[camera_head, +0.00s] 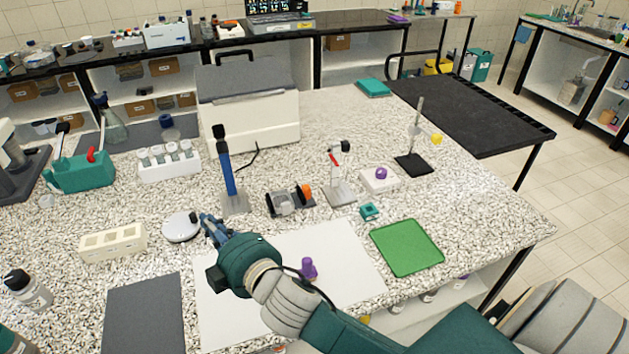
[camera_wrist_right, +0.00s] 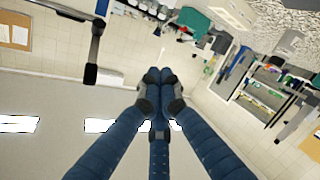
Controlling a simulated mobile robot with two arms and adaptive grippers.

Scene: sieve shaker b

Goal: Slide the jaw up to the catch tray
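A small device (camera_head: 290,202) stands mid-bench in the head view. It has a dark base, a grey cylindrical part lying in it and an orange round part at its right end. It looks like the one holding the jaw and catch tray, but I cannot tell these two apart at this size. My right gripper (camera_head: 208,222) is left of and nearer than this device, apart from it, its blue fingers pointing to the back left. In the right wrist view its fingertips (camera_wrist_right: 157,80) are together with nothing between them. My left gripper is not in view.
A round white dish-like item (camera_head: 181,227) lies just left of my right gripper. A blue upright stand (camera_head: 228,172) is behind it. A purple piece (camera_head: 308,268) stands on the white sheet (camera_head: 345,265). A green mat (camera_head: 407,247) lies bare at the right.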

